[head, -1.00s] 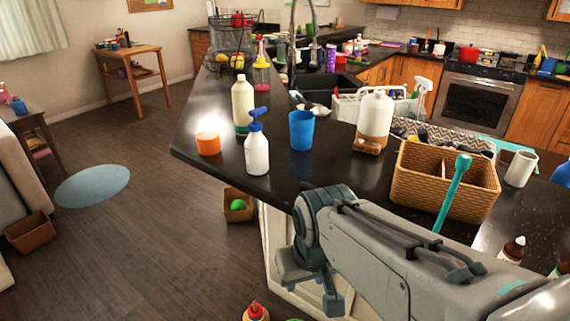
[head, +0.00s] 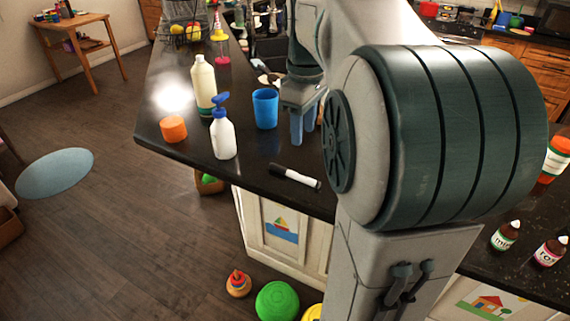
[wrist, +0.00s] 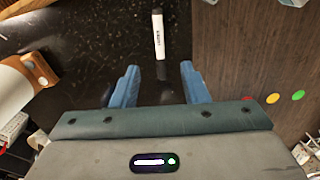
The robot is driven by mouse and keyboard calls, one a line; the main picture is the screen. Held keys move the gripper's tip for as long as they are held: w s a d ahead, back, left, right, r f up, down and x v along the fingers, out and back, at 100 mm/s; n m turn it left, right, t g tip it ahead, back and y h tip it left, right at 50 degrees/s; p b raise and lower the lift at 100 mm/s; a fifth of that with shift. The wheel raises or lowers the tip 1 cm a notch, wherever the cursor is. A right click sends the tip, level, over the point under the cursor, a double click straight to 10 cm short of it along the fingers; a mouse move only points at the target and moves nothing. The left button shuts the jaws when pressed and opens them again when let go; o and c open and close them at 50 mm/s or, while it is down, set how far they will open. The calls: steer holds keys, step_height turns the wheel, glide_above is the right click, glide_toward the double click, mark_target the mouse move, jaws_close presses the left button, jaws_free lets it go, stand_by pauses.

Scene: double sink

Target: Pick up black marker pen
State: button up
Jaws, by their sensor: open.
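The black and white marker pen (head: 295,176) lies on the black countertop close to its front edge. In the wrist view the marker (wrist: 158,35) lies ahead of the fingers, roughly centred between them and lengthwise to the view. My gripper (head: 303,128) is above the counter, behind the marker and right of the blue cup, with its fingers pointing down. In the wrist view my gripper (wrist: 157,85) has its two blue fingers wide apart with nothing between them. The marker is apart from both fingers.
Small bottles (head: 506,236) stand at right. The counter edge drops to the floor. My arm hides much of the counter.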

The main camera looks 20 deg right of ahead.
mark_target(301, 175)
step_height(301, 175, down, 12)
steer(key=shift+w+f+p, duration=0.1)
steer(key=shift+f+p, duration=0.1)
steer(key=shift+p, duration=0.45)
jaws_close()
